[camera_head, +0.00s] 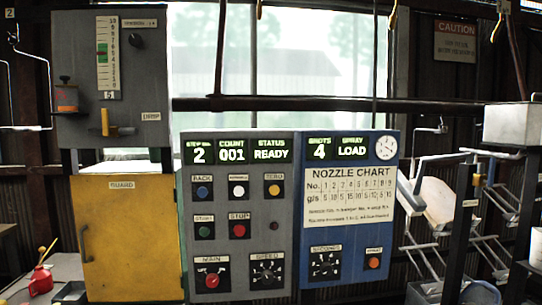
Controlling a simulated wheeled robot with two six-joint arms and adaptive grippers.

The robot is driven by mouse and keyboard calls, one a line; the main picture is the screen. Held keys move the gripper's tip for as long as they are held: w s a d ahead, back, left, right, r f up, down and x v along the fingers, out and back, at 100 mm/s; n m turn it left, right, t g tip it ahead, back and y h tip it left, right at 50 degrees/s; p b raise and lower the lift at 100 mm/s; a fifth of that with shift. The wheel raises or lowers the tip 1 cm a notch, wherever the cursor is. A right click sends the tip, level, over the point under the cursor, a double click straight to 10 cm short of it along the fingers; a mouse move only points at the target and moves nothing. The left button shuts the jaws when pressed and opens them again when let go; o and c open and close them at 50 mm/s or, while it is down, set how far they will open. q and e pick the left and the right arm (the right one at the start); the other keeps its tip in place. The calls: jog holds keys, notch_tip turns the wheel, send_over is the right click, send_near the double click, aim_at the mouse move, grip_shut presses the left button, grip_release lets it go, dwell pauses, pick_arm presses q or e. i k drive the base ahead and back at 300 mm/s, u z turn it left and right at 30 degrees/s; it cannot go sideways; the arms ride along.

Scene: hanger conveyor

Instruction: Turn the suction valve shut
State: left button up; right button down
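No label reading "suction" is legible to me. A yellow valve-like handle (105,122) stands upright on the lower part of the grey gauge panel (75,140) at the upper left, beside a label that seems to read DRIP. Neither of my grippers shows in the head view.
A yellow guard door (130,240) stands at the left. The grey control panel (240,165) and blue panel (345,275) fill the middle. A red can (40,280) stands at the lower left. White hangers (430,190) and a pale box (512,125) crowd the right.

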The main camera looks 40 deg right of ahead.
aim_at(492, 161)
jog(key=z, duration=3.35)
jog(key=i, duration=0.7)
jog(key=z, duration=0.7)
jog(key=i, duration=1.1)
jog(key=u, duration=0.35)
